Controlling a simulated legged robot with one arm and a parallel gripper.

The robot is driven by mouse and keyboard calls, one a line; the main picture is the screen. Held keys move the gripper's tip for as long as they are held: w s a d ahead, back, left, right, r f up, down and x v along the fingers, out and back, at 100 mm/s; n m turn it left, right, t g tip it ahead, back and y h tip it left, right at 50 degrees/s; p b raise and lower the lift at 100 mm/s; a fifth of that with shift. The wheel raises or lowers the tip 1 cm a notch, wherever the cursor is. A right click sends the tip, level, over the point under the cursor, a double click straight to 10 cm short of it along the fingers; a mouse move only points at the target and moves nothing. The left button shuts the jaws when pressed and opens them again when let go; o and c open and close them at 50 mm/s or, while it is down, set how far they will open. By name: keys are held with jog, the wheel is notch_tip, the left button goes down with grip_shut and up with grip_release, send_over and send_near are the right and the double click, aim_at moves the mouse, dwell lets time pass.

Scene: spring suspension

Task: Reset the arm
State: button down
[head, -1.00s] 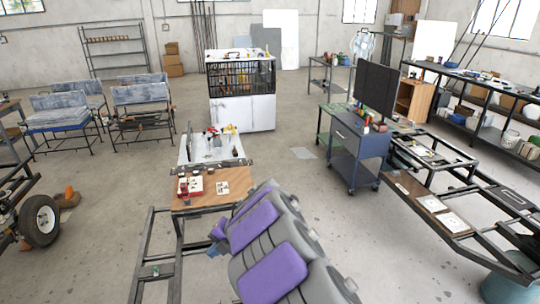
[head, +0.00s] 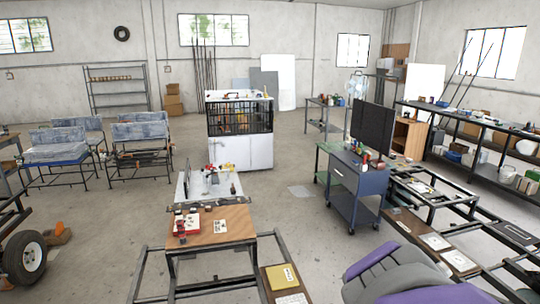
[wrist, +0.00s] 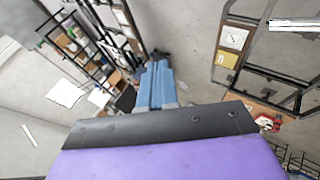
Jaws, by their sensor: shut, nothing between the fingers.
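My gripper (wrist: 156,78) shows in the wrist view as two blue fingers side by side, shut and empty. Its dark front edge and purple housing fill the bottom of that view. In the head view, my grey and purple arm (head: 405,270) is at the lower right, partly cut off by the bottom edge. My gripper itself is not visible in the head view.
A wooden-topped bench (head: 215,228) stands front centre on a metal frame. A blue cart (head: 357,190) with a monitor stands right of centre. A white cabinet (head: 241,150) is behind. Metal frames and shelving (head: 490,155) line the right. Open floor lies in the middle.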

jog(key=s+a+f+m+g+y, duration=0.2)
jog(key=s+a+f+g+y, duration=0.1)
jog(key=s, duration=0.9)
jog(key=s+a+f+m+g+y+b, duration=0.1)
jog(key=s+a+f+g, duration=0.3)
jog(key=s, duration=0.9)
jog(key=a+f+y, duration=0.1)
jog(key=a+f, duration=0.2)
jog(key=a, duration=0.1)
jog(key=shift+a+m+g+y, duration=0.2)
jog(key=shift+m+g+y, duration=0.2)
jog(key=shift+d, duration=0.4)
jog(key=shift+a, duration=0.2)
